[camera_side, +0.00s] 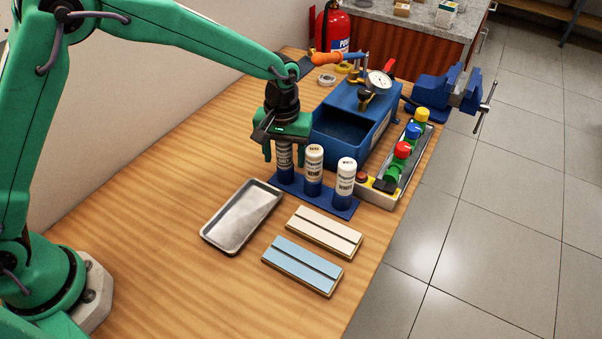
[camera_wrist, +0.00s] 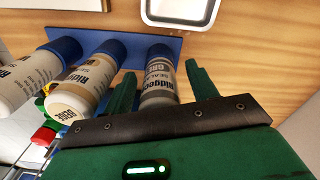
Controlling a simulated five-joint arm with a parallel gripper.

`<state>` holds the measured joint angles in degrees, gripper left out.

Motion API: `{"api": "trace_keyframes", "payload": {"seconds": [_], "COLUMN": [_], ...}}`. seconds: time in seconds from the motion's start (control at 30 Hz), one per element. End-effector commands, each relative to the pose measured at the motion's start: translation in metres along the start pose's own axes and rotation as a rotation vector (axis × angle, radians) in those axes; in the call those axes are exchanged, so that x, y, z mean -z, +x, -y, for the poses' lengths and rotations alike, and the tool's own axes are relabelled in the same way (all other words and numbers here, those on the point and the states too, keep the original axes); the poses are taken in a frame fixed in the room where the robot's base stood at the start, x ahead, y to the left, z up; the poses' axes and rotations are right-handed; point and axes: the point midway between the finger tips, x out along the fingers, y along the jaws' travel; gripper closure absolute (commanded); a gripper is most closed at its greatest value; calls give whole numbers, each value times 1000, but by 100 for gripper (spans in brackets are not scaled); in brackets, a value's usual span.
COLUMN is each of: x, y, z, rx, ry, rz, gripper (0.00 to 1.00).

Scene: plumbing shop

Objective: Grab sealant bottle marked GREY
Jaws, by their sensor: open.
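The grey sealant bottle (camera_side: 284,160) stands upright at the left end of a blue rack (camera_side: 330,205). In the wrist view this bottle (camera_wrist: 160,82) shows a label starting "GRE". My gripper (camera_side: 283,155) points down over it, open, with one finger on each side of the bottle. The wrist view shows both green fingers (camera_wrist: 160,88) flanking it, with small gaps visible. The gripper body hides the bottle's top in the side view. A beige bottle (camera_side: 314,165) stands in the rack's middle, and a white bottle (camera_side: 346,180) at its right end.
A metal tray (camera_side: 240,216) lies in front of the rack, with cream (camera_side: 324,232) and blue (camera_side: 302,265) grooved blocks nearby. A bin with coloured-capped items (camera_side: 403,150) is to the right. The beige bottle is close beside my gripper.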

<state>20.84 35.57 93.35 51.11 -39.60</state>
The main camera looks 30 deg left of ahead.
Motion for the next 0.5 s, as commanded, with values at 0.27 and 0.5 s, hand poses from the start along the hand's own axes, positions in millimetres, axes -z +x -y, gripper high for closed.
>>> {"api": "trace_keyframes", "payload": {"seconds": [0.27,0.5], "x": [0,0], "y": [0,0], "z": [0,0], "rx": [0,0], "ry": [0,0], "rz": [0,0], "gripper": [42,56]}}
